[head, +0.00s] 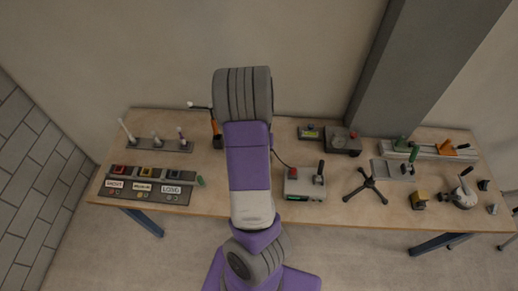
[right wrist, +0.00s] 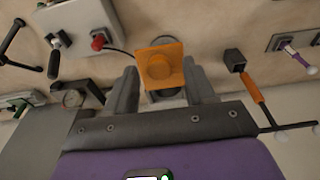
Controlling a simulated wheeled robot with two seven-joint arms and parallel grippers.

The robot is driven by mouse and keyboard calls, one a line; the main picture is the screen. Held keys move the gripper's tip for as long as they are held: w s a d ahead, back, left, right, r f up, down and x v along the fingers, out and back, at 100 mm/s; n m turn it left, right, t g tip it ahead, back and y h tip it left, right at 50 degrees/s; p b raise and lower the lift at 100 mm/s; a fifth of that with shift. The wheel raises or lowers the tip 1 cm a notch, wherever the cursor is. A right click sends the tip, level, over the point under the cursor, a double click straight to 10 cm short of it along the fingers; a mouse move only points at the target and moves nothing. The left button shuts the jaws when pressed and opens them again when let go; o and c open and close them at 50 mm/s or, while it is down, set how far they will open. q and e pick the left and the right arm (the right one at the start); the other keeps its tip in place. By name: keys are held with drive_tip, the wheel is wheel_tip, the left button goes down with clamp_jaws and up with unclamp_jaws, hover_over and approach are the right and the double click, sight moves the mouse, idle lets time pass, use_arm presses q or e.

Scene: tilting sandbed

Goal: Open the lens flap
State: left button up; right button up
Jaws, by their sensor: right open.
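An orange flap (right wrist: 160,64) with a round raised disc shows in the right wrist view; I take it to be the lens flap. My right gripper (right wrist: 161,72) is open, with one grey finger on each side of the flap. A narrow gap shows beside the flap; whether either finger touches it I cannot tell. In the head view my arm (head: 249,155) covers the middle of the bench and hides the gripper and the flap. My left gripper is not in view.
The wooden bench (head: 225,205) holds a labelled button panel (head: 145,191) at left. A grey box with a red button (head: 304,183) and a black tripod-like part (head: 368,186) stand right of my arm. An orange-handled tool (right wrist: 254,88) stands near the right finger in the wrist view.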

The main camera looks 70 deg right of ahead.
drive_tip(key=r, duration=0.1)
drive_tip(key=r+p, duration=0.1)
drive_tip(key=r, duration=0.1)
drive_tip(key=shift+w+a+p, duration=0.1)
drive_tip(key=shift+a+p, duration=0.15)
drive_tip(key=shift+p, duration=0.15)
drive_tip(key=shift+a+r, duration=0.15)
drive_tip(key=shift+r, duration=0.7)
drive_tip(key=shift+a+r, duration=0.15)
drive_tip(key=shift+r, duration=0.65)
drive_tip(key=shift+s+a+r, duration=0.1)
drive_tip(key=shift+s+r, duration=0.1)
drive_tip(key=shift+r, duration=0.25)
